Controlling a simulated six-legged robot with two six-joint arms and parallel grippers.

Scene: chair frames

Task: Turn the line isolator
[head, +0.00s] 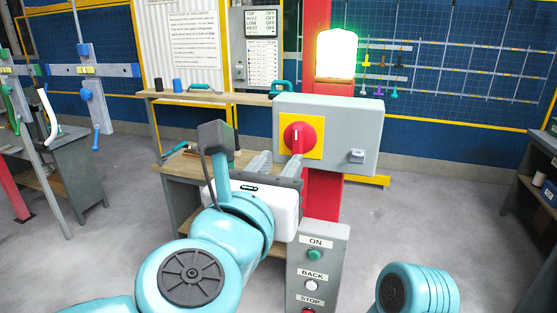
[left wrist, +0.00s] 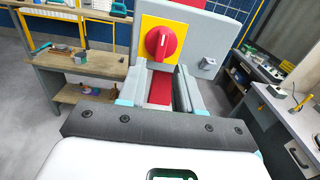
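The line isolator is a round red knob (head: 298,137) with a raised grip on a yellow plate (head: 314,147), set on the front of a grey box (head: 350,118). The knob's white mark looks close to upright. In the left wrist view the knob (left wrist: 161,42) lies straight ahead of the fingers. My left gripper (head: 276,164) is just below and in front of the knob. Its two fingers stand apart with nothing between them, so it is open (left wrist: 162,75) and not touching the knob. My right gripper is not in view.
A red post (head: 324,205) carries the box, with a lit green lamp (head: 336,53) above. A small hasp (head: 357,156) sits at the box's lower right. Below is a button panel (head: 318,265) marked ON, BACK, STOP. A wooden bench (head: 190,163) stands behind to the left.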

